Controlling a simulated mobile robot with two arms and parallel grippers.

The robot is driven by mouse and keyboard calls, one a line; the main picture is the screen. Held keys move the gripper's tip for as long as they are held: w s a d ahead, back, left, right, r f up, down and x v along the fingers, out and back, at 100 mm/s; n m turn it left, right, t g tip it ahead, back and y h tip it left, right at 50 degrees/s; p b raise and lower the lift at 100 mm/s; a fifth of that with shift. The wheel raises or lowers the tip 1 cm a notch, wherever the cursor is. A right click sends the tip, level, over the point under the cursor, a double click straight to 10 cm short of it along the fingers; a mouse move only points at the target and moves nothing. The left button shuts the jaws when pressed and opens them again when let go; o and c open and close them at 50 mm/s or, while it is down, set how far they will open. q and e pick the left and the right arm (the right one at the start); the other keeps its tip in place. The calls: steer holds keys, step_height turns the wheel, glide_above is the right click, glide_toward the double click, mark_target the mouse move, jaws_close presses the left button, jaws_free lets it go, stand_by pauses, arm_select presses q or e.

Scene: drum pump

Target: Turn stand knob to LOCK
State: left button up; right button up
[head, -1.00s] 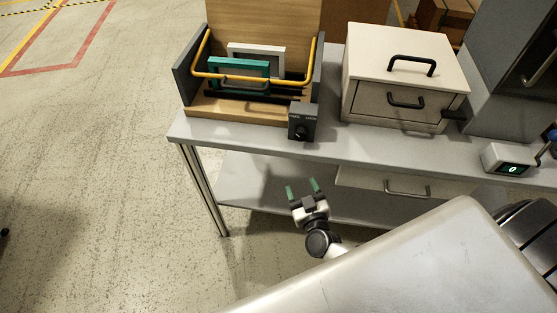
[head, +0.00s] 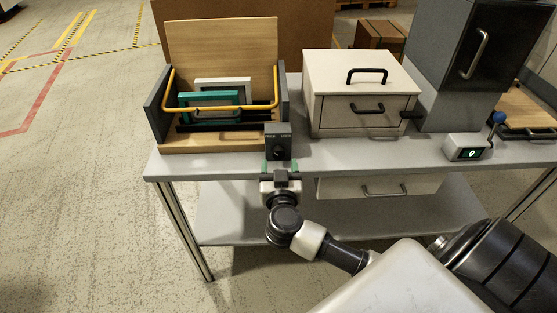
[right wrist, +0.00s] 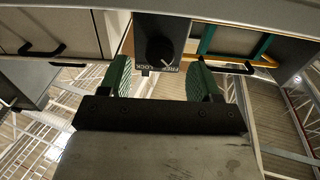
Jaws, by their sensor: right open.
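The stand knob (head: 279,152) is a dark round knob on a small grey box (head: 270,130) marked FREE and LOCK, at the front right of the wooden stand (head: 212,142). In the right wrist view the knob (right wrist: 155,42) appears with its label upside down; a pale mark on it seems to lie toward FREE. My right gripper (head: 280,168) is open, its green fingers pointing at the box from the front. In the right wrist view the gripper (right wrist: 160,78) frames the knob, which sits beyond the fingertips with no contact visible. My left gripper is out of view.
The stand holds a teal frame (head: 208,97) and a pale frame (head: 225,83) behind a yellow bar (head: 240,106). A cream box with handles (head: 362,75) stands to its right on the grey table (head: 330,160).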

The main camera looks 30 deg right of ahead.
mark_target(279, 156)
steer(key=shift+x, duration=1.65)
